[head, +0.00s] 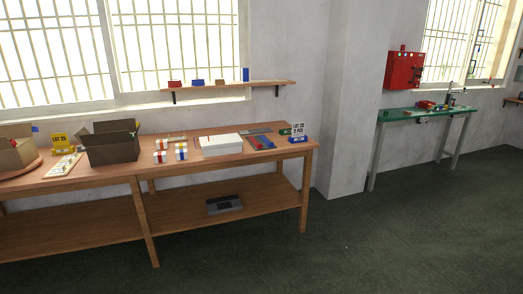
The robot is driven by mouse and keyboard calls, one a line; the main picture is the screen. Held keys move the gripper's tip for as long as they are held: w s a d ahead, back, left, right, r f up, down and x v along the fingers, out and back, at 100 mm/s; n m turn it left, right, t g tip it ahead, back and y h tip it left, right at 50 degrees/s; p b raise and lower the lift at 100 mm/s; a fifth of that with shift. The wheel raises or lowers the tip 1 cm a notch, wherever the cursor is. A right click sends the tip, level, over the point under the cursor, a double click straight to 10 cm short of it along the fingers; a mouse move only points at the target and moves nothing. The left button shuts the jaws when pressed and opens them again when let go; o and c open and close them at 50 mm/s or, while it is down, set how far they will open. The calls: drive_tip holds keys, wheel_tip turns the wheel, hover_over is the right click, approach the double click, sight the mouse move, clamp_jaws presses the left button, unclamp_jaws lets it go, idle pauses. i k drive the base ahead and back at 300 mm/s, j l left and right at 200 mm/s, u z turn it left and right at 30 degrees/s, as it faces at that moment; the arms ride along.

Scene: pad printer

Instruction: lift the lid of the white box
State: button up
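The white box (221,145) sits on the wooden workbench (100,180), right of the middle of its top. Its top looks flat and closed, with a thin dark item standing or lying at its left side; I cannot tell what that is. The lid's seam is too small to make out. My gripper is not in view, and no part of my arm shows near the box.
An open cardboard box (112,145) stands left of the white box, with small red, white and blue blocks (160,156) between. A sign (298,130) and blue and red items (263,142) lie to the right. The floor (330,245) in front is clear. A green table (428,113) stands far right.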

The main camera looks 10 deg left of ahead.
sight(208, 143)
drive_tip(key=i+j+u, duration=0.3)
drive_tip(key=i, duration=0.25)
drive_tip(key=i+j+u, duration=0.35)
drive_tip(key=i, duration=0.2)
drive_tip(key=i+u, duration=0.3)
drive_tip(key=i, duration=0.25)
